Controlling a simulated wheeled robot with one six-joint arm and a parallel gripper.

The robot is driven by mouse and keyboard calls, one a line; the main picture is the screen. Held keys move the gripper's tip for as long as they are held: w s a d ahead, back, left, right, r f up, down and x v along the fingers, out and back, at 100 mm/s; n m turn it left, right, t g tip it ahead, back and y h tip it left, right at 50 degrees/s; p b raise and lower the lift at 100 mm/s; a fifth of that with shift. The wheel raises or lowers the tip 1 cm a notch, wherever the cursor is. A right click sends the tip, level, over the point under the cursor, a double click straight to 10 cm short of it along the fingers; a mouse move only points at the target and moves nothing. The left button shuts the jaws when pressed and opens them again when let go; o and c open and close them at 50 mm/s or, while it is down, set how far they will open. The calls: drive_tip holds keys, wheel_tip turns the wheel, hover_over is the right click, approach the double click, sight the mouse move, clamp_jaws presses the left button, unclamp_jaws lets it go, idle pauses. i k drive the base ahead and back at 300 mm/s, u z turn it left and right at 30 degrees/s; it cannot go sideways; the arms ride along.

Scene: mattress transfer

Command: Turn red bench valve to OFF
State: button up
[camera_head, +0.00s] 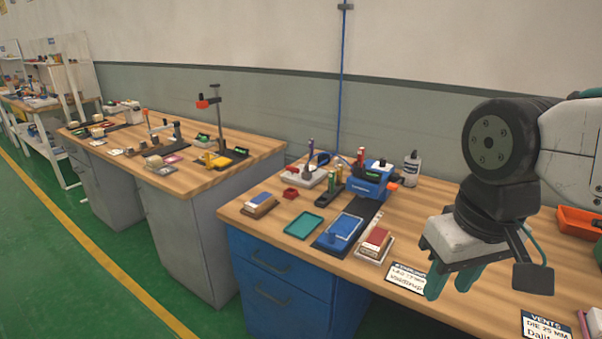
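I cannot tell for certain which thing is the red bench valve. A small red piece (291,194) lies on the near wooden bench, left of the blue device. An orange-red part (203,103) sits high on an upright stand on the second bench. No OFF mark is readable. My gripper (451,281) hangs at the right over the near bench, its green fingers pointing down and apart, with nothing seen between them. It is well to the right of both red parts.
The near bench (240,207) holds a teal tray (299,225), a blue tray (343,228), a blue device (369,184), a grey bottle (412,168) and printed cards (408,276). An orange bin (579,221) is at the right. The green floor (60,270) is clear at left.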

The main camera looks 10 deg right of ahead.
sight(292, 168)
drive_tip(key=k, duration=1.05)
drive_tip(key=u, duration=0.8)
drive_tip(key=i, duration=1.4)
drive_tip(key=z, duration=0.5)
drive_tip(key=i, duration=0.65)
drive_tip(key=z, duration=0.6)
